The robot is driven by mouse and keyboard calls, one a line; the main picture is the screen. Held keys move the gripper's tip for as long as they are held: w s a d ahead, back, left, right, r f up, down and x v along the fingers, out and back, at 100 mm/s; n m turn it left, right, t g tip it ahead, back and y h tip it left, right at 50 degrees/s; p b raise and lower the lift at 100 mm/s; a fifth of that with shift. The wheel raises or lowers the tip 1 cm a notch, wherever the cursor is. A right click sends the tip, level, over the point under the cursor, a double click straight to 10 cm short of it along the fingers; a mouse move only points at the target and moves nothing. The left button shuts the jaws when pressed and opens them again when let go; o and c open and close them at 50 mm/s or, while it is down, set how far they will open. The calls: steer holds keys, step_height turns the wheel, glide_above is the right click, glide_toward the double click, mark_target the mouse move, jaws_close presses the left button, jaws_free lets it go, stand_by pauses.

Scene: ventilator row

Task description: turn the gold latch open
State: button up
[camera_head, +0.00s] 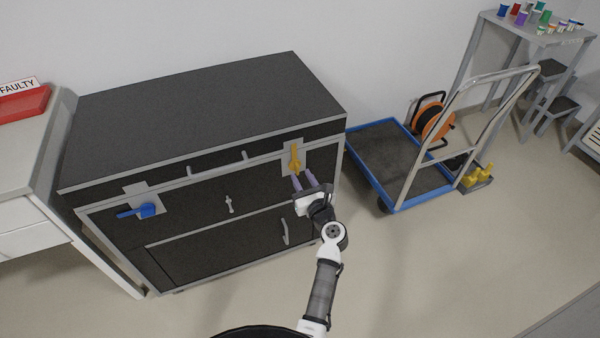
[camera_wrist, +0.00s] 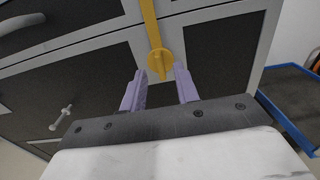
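The gold latch (camera_head: 294,158) is on the front of a dark grey cabinet (camera_head: 200,115), at its upper right. Its handle stands upright, pointing up from a round hub on a light plate. In the wrist view the gold latch (camera_wrist: 160,63) has its hub just beyond my fingertips, with the arm running up out of the frame. My gripper (camera_head: 304,181) is just below the latch in the head view. In the wrist view my gripper (camera_wrist: 159,80) has its two purple fingers apart with nothing between them. Whether a fingertip touches the hub I cannot tell.
A blue latch (camera_head: 147,210) lies sideways at the cabinet's left. A small grey handle (camera_head: 229,204) and a drawer pull (camera_head: 285,231) are on the front. A blue trolley (camera_head: 375,160) stands close on the right. A desk with a red tray (camera_head: 24,104) is on the left.

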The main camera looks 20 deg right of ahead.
mark_target(296, 160)
steer(key=shift+w, duration=1.25)
jaws_close()
